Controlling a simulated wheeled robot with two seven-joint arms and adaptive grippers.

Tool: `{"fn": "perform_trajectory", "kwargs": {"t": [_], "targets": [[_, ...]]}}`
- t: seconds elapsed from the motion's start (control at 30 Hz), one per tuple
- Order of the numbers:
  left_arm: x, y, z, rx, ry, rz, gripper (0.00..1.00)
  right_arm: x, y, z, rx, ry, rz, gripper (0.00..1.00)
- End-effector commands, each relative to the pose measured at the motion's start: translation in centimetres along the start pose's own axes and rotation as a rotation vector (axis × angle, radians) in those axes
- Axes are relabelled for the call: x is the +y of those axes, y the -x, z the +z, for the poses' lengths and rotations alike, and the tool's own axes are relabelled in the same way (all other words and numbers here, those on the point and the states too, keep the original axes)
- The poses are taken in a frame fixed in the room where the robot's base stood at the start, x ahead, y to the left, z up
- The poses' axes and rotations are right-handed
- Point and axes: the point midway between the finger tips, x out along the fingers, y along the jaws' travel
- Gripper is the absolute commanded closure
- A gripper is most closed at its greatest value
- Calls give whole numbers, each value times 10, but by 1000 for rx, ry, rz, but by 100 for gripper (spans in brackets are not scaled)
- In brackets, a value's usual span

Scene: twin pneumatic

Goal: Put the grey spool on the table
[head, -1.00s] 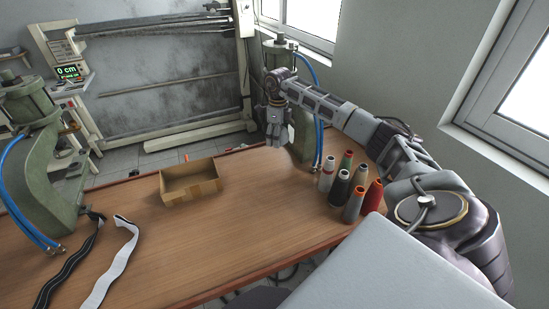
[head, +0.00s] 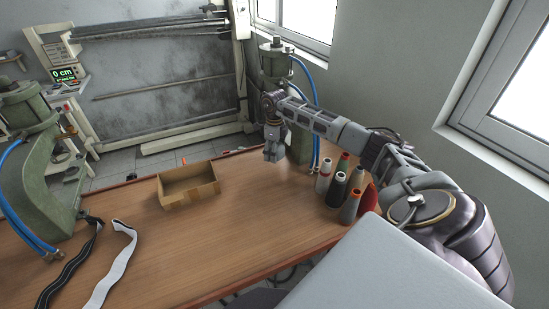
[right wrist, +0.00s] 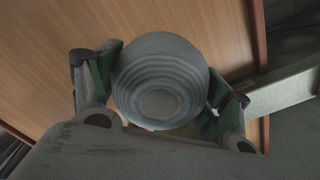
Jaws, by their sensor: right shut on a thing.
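My right gripper (head: 273,156) is shut on a grey spool. The spool (right wrist: 160,85) fills the middle of the right wrist view, seen end-on, with a finger on each side of it. In the head view I cannot clearly tell the spool from the grey fingers. The gripper hangs over the far right part of the wooden table (head: 255,215), left of the green press. I cannot tell whether the spool touches the table. In the right wrist view the table (right wrist: 55,60) lies behind the spool. My left gripper is not in view.
Several upright spools (head: 339,188) stand in a cluster at the table's right edge. An open cardboard box (head: 190,193) is at the back left. Green presses stand at right (head: 300,140) and left (head: 38,165). Straps (head: 108,268) lie front left. The table's middle is clear.

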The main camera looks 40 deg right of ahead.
Motion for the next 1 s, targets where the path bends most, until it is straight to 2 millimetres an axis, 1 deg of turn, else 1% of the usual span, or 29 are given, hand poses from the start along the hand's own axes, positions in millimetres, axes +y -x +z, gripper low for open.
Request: {"fn": "perform_trajectory", "kwargs": {"t": [0.27,0.37,0.6,0.7,1.0], "targets": [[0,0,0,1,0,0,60,0,0,0,-1,0,0,50],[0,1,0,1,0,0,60,0,-5,0,-1,0,1,50],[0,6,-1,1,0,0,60,0,-29,0,0,-1,1,50],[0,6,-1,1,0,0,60,0,-35,0,-1,-1,0,50],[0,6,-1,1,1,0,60,0,-37,0,-1,0,-1,50]]}}
